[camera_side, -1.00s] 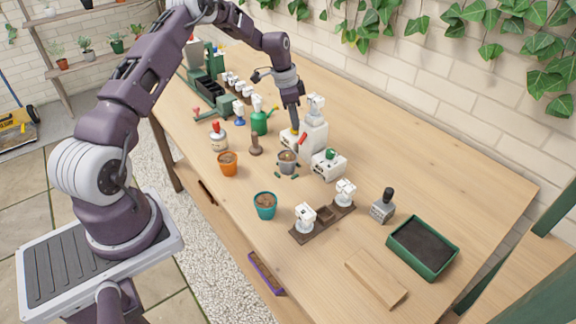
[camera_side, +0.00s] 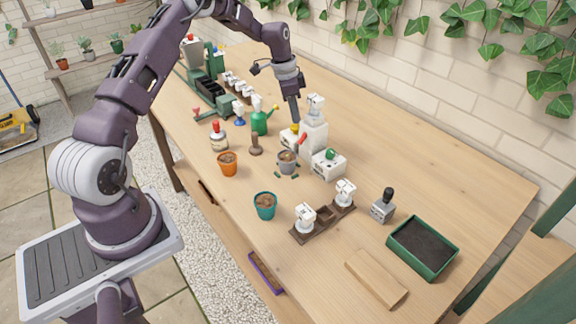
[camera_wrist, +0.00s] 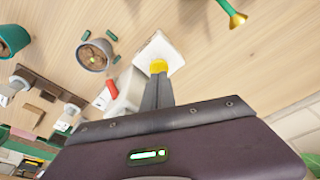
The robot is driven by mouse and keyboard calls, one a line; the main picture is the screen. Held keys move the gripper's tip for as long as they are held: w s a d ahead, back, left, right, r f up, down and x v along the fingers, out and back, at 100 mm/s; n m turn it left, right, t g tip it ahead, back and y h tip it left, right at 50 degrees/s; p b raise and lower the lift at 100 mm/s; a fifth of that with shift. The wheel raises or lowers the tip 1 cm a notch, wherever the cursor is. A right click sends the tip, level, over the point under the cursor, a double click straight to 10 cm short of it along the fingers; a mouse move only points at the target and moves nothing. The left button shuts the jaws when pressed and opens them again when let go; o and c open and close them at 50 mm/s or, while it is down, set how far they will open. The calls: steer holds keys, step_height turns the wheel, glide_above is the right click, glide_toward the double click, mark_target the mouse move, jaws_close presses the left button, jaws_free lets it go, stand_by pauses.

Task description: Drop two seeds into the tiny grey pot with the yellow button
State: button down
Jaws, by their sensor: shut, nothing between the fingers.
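The tiny grey pot (camera_side: 287,162) stands on the table with brown fill inside; it also shows in the wrist view (camera_wrist: 92,56). Pale specks show on the fill, too small to identify. The yellow button (camera_side: 295,128) sits on a white box (camera_side: 288,139) just behind the pot. In the wrist view the yellow button (camera_wrist: 158,66) appears right at my fingertips, partly covered by them. My gripper (camera_side: 294,120) is shut and empty, pointing down, a little above the button. I cannot make out separate seeds.
A white dispenser tower (camera_side: 314,130) with a red lever (camera_side: 301,138) stands right of the button. A white box with a green button (camera_side: 329,154) is nearby. Small green pieces (camera_wrist: 111,35) lie around the pot. Orange (camera_side: 228,165) and teal (camera_side: 265,204) pots stand in front.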

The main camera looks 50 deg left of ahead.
steer(key=shift+f, duration=0.15)
steer(key=shift+f, duration=1.15)
steer(key=shift+r, duration=1.3)
steer(key=shift+r, duration=2.5)
